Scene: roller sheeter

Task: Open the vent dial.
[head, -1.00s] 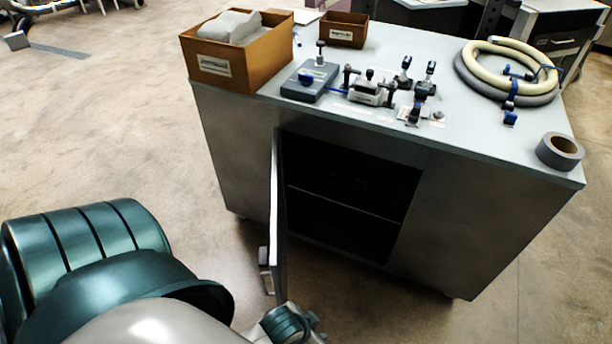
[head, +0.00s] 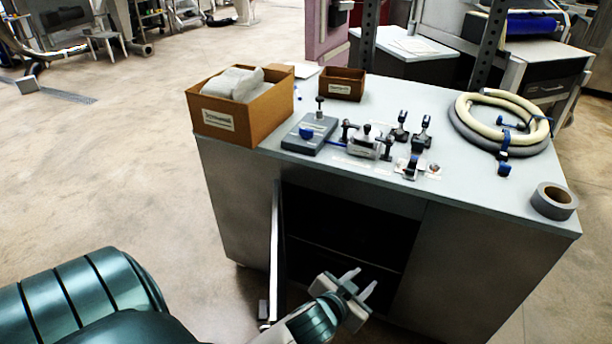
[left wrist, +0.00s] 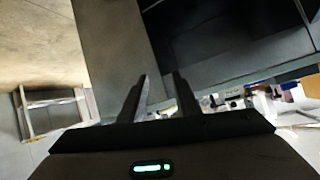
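No part is clearly marked as the vent dial. A grey box with a round blue knob (head: 306,132) lies on the cabinet top, and small valve-like fittings (head: 365,144) stand to its right; I cannot tell which one is the dial. My left gripper (head: 360,281) is open and empty, low in front of the cabinet's dark opening and well apart from the fittings. Its two fingers also show apart in the left wrist view (left wrist: 160,92), with nothing between them. My right gripper is not in view.
The cabinet door (head: 276,255) stands open just left of my left gripper. On the cabinet top (head: 460,195) are a brown box with grey cloths (head: 240,107), a smaller brown box (head: 342,84), coiled hoses (head: 503,122) and a tape roll (head: 554,201). Open floor lies left.

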